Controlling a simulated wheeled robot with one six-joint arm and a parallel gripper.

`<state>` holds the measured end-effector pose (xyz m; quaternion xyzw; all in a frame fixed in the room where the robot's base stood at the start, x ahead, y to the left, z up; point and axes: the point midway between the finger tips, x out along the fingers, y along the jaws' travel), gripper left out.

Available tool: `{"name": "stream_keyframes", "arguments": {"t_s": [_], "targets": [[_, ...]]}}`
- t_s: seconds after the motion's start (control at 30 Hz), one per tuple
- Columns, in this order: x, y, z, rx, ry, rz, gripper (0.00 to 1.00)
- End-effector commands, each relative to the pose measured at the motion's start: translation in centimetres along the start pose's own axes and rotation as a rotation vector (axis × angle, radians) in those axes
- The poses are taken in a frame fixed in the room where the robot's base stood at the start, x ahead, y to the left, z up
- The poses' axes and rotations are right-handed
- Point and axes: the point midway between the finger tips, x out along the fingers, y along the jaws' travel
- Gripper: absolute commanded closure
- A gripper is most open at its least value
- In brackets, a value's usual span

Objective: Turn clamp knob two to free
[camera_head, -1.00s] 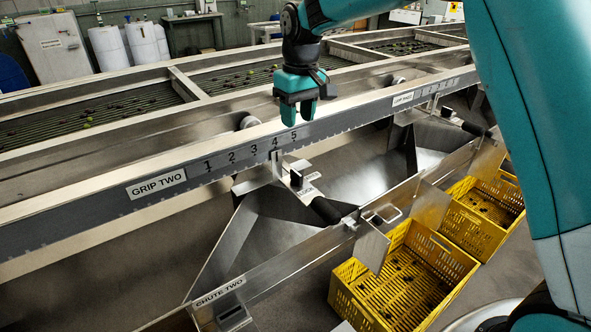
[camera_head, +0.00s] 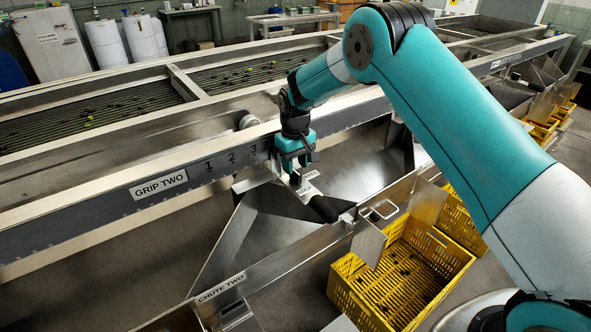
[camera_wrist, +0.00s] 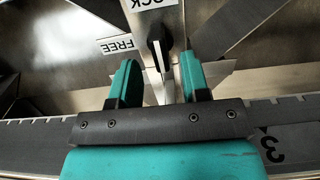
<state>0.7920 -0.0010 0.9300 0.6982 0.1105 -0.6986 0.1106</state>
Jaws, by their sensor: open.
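Clamp knob two, a small black bar knob (camera_head: 296,179), sits on the metal bracket below the GRIP TWO rail. In the wrist view the knob (camera_wrist: 158,42) shows between and just beyond the two teal fingers. Its long axis runs roughly toward the partly cut-off LOCK label (camera_wrist: 150,4), with the FREE label (camera_wrist: 123,44) to its left. My gripper (camera_head: 294,165) points down just above the knob; it also shows in the wrist view (camera_wrist: 158,72). It is open, with a gap on both sides of the knob and no contact visible.
The numbered GRIP TWO rail (camera_head: 80,219) runs close behind my gripper. A black handle (camera_head: 324,209) lies just in front, above the CHUTE TWO wall (camera_head: 250,283). Yellow crates (camera_head: 400,290) stand at the lower right. Metal chute plates flank the bracket.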

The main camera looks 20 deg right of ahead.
Motion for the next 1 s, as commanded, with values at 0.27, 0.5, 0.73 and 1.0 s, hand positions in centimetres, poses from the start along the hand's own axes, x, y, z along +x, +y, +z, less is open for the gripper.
{"name": "stream_keyframes", "arguments": {"t_s": [0.27,0.5,0.73,1.0], "targets": [[3.1,0.0,0.0,0.000,0.000,0.000,0.57],[3.4,0.0,0.0,0.000,0.001,0.000,0.57],[3.4,0.0,0.0,0.000,0.001,0.000,0.90],[3.4,0.0,0.0,-0.007,0.001,0.000,1.00]]}}
